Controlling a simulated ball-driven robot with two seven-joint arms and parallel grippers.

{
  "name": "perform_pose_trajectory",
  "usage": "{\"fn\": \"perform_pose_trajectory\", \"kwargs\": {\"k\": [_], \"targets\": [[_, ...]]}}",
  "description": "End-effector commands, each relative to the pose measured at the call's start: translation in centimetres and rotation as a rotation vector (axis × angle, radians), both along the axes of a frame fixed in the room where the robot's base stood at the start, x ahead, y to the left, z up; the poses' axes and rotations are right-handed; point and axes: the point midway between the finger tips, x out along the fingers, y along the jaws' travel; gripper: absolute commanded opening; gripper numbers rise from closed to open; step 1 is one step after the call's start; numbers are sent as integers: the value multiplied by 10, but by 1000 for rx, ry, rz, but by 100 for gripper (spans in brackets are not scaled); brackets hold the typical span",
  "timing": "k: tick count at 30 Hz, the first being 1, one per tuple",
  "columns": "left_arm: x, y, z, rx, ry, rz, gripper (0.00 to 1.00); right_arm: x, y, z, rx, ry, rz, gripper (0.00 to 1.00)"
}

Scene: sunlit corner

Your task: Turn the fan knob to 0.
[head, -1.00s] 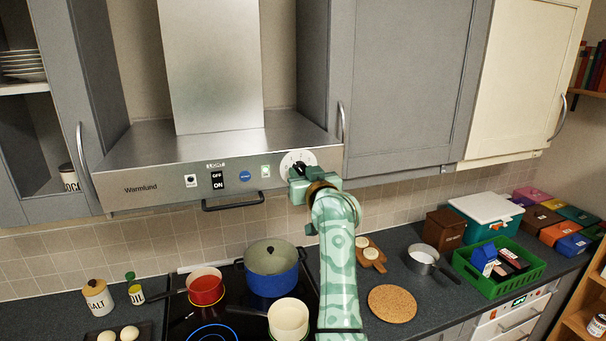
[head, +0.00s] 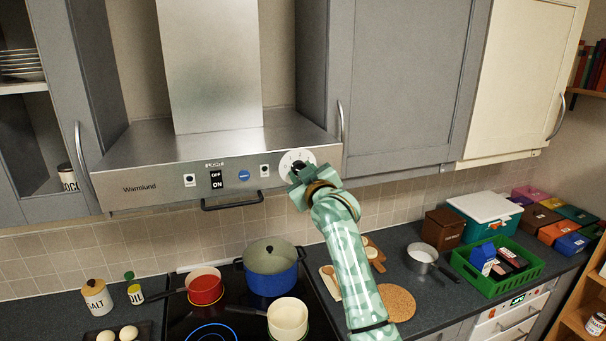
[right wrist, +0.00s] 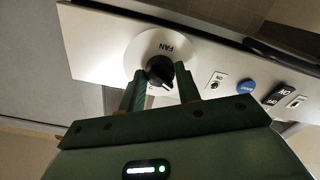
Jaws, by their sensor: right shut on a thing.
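The fan knob (right wrist: 160,72) is a black knob on a round white dial (right wrist: 143,47) marked FAN, seen in the right wrist view. Its pale pointer line faces the lower part of that picture; the number it points at is hidden. In the head view the dial (head: 297,157) sits at the right end of the steel range hood's front (head: 150,190). My right gripper (head: 297,172) is in front of the dial there and mostly hides the knob. In the wrist view its two fingers (right wrist: 160,85) stand either side of the knob, shut on it. My left gripper is out of view.
Left of the dial on the hood are a blue button (head: 244,175), small white switches and a black OFF/ON switch (head: 216,179). A towel rail (head: 232,203) runs below. Pots, including a blue one (head: 270,280), stand on the hob under the hood. A grey cupboard (head: 400,90) adjoins it.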

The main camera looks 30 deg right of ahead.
Motion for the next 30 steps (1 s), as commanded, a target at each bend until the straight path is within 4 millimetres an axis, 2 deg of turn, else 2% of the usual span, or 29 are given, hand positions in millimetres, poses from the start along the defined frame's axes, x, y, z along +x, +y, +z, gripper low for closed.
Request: {"fn": "perform_pose_trajectory", "kwargs": {"k": [12, 30], "targets": [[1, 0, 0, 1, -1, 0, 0, 0, -1, 1, -251, 60, -1, 10], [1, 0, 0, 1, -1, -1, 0, 0, -1, 1, -316, 75, -2, 10]]}}
